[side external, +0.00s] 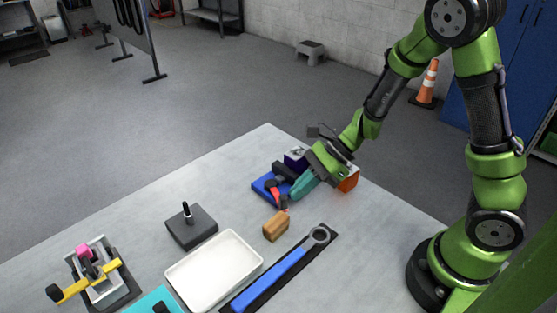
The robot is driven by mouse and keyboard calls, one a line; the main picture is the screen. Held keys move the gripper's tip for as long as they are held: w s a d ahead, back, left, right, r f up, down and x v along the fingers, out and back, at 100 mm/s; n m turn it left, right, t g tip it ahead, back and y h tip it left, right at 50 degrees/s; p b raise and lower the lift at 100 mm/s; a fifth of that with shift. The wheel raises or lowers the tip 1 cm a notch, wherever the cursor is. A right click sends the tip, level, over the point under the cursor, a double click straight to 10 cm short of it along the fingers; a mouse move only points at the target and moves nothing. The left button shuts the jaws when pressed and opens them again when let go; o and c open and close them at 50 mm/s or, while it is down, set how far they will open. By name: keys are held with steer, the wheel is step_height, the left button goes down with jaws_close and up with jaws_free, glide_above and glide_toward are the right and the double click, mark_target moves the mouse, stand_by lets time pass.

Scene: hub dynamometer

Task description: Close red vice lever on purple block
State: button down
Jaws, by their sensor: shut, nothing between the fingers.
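The vice has a blue base (262,190) and stands near the far edge of the table. Its red lever (276,197) shows at the front of the base, with a dark part beside it. A purple block (292,159) shows behind the vice, partly hidden by my gripper. My gripper (296,194) has teal fingers, is shut and empty, and points down just right of the red lever. I cannot tell whether the fingertips touch the lever.
A wooden block (276,227) lies just in front of the vice. An orange object (349,180) is behind my gripper. A long blue wrench (270,280), a white tray (170,273), a dark block with a peg (192,228) and a yellow-handled clamp (78,287) occupy the front.

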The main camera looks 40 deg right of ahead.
mark_target(276, 227)
steer(key=shift+a, duration=0.45)
steer(key=shift+w+a, duration=0.1)
steer(key=shift+a, duration=0.9)
steer(key=shift+w+a, duration=0.3)
steer(key=shift+a, duration=0.4)
steer(key=shift+w+a, duration=0.3)
steer(key=shift+a, duration=0.35)
steer(key=shift+w+a, duration=0.7)
steer(key=shift+a, duration=0.1)
steer(key=shift+w+a, duration=0.7)
steer(key=shift+w, duration=0.25)
